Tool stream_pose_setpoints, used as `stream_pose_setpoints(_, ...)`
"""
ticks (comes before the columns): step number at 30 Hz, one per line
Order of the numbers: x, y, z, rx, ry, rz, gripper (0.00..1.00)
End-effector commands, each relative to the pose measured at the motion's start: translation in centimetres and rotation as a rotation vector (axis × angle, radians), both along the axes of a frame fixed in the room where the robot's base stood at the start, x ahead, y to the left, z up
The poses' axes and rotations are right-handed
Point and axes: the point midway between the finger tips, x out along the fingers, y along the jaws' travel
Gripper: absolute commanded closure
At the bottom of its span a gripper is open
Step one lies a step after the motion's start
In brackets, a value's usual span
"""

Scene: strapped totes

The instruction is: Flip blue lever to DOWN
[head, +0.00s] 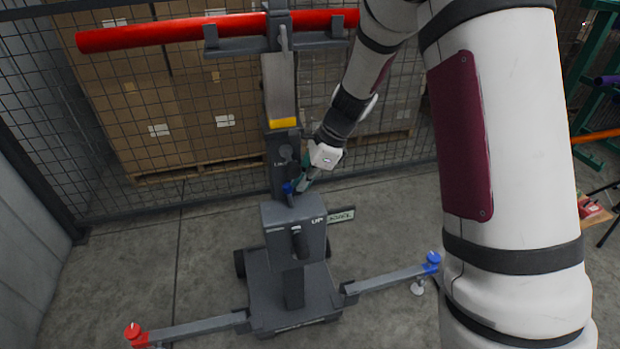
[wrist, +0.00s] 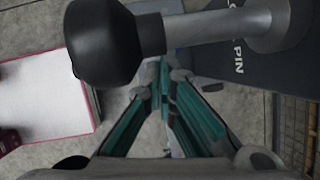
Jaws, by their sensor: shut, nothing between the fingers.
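A small blue part (head: 288,188) shows on the grey post just above the box marked UP in the head view. It may be the blue lever; its position is hard to tell at this size. My gripper (head: 301,185) is just to its right, pointing down and left. In the wrist view my gripper (wrist: 161,78) has its teal fingers together at the tips, with nothing seen between them. A black ball knob (wrist: 105,45) on a grey shaft is close to the camera, beside a dark panel reading PIN (wrist: 238,50). No blue lever is visible in the wrist view.
The grey stand (head: 295,240) has outriggers ending in a red knob (head: 135,335) and a blue knob (head: 432,260). A red bar (head: 200,31) lies across its top. Mesh fencing (head: 50,100) and stacked cartons (head: 150,120) are behind. Bare floor surrounds the stand.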

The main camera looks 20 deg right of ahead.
Motion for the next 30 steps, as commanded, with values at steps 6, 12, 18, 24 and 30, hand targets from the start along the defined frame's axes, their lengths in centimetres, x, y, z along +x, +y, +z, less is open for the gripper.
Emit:
stream_pose_setpoints(6, 0.0, 0.6, 0.1, 0.003, 0.0, 0.002, 1.0)
stream_pose_setpoints(12, 0.0, 0.7, 0.1, 0.003, 0.0, 0.002, 1.0)
stream_pose_setpoints(18, 0.0, 0.6, 0.1, 0.003, 0.0, 0.002, 1.0)
stream_pose_setpoints(24, -0.1, 0.4, 0.4, 0.003, 0.0, 0.002, 1.0)
stream_pose_setpoints(30, -1.1, -1.1, 2.4, 0.002, -0.002, 0.003, 1.0)
